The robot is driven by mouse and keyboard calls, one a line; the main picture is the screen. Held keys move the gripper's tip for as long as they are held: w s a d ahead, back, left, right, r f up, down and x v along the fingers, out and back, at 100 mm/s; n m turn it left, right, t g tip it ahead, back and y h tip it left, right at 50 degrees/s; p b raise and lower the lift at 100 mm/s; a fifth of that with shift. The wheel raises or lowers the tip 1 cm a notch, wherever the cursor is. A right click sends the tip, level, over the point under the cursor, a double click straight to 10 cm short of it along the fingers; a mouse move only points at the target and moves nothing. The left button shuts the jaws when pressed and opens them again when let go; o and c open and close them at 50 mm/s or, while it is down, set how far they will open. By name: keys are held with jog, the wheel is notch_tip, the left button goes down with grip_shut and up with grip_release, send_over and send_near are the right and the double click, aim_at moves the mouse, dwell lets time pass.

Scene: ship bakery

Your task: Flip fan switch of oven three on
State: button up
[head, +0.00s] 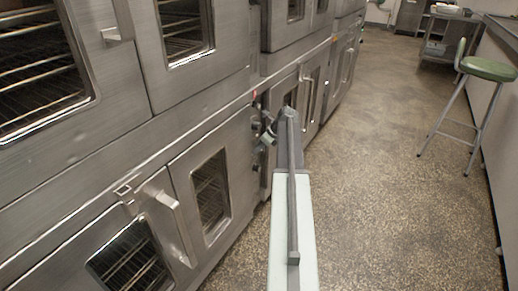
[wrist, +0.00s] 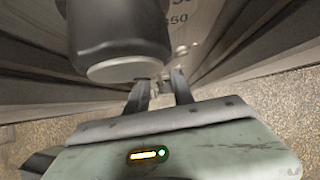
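The double-stacked steel ovens stand along the left side of the head view. My arm reaches forward to a narrow control strip (head: 255,118) beside the lower oven doors, with my gripper (head: 267,130) close to it. In the wrist view a big dark round knob (wrist: 118,30) fills the upper left, close to the camera, with temperature numbers on the panel (wrist: 200,22) beside it. My gripper (wrist: 159,84) shows two fingers apart, just below the knob. Small pale parts show between and beyond the fingers; I cannot tell whether one is the fan switch, or whether a finger touches anything.
A lower oven door with a chunky handle (head: 168,215) is at the left of my arm. More oven doors (head: 308,95) continue beyond the strip. The speckled floor (head: 400,190) is clear to the right. A green stool (head: 487,69) stands by the right-hand counter (head: 490,125).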

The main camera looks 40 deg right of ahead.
jog(key=p+v, duration=0.6)
jog(key=v, duration=0.1)
jog(key=shift+s+r+p, duration=0.2)
jog(key=shift+r+p, duration=0.1)
jog(key=shift+d, duration=0.1)
